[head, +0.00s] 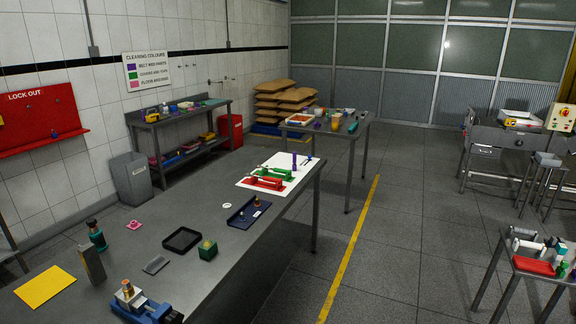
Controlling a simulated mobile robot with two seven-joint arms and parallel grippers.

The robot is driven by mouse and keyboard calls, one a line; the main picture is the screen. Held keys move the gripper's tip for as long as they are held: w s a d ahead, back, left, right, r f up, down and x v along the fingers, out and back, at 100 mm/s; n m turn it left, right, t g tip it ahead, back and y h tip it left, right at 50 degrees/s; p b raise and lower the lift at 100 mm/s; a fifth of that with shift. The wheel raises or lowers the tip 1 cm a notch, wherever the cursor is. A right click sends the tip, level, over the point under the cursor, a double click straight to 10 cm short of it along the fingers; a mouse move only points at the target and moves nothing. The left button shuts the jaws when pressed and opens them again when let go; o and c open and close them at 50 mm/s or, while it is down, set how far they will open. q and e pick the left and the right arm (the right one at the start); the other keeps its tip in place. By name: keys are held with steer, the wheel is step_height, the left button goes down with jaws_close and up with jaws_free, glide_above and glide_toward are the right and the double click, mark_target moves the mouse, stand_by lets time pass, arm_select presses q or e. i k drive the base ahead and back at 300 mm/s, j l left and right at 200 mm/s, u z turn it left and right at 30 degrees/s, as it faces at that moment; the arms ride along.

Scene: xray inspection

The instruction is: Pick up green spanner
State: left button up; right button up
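No tool that I can clearly make out as a green spanner shows in the head view. A green item (276,173) lies on a white sheet (299,161) at the far end of the long steel table, just behind a similar red item (264,183). Both are too small to identify for certain. A purple upright piece (294,161) stands on the same sheet. Neither of my grippers is in view.
The long steel table (225,262) also holds a blue vise (143,308), a yellow sheet (45,287), a black tray (182,240), a navy tray (236,222) and a green block (207,250). Open floor with a yellow line (348,252) lies to its right.

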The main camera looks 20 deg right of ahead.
mark_target(275, 169)
steer(key=i+l+z, duration=0.1)
steer(key=i, duration=0.35)
steer(key=i+l+z, duration=0.1)
steer(key=i+l, duration=0.15)
steer(key=i, duration=0.2)
steer(key=i+l+z, duration=0.1)
steer(key=i, duration=0.35)
steer(key=i+l, duration=0.35)
steer(key=i, duration=0.2)
steer(key=i+l, duration=0.75)
steer(key=i, duration=0.3)
steer(key=i+l+u, duration=0.6)
steer(key=u, duration=1.2)
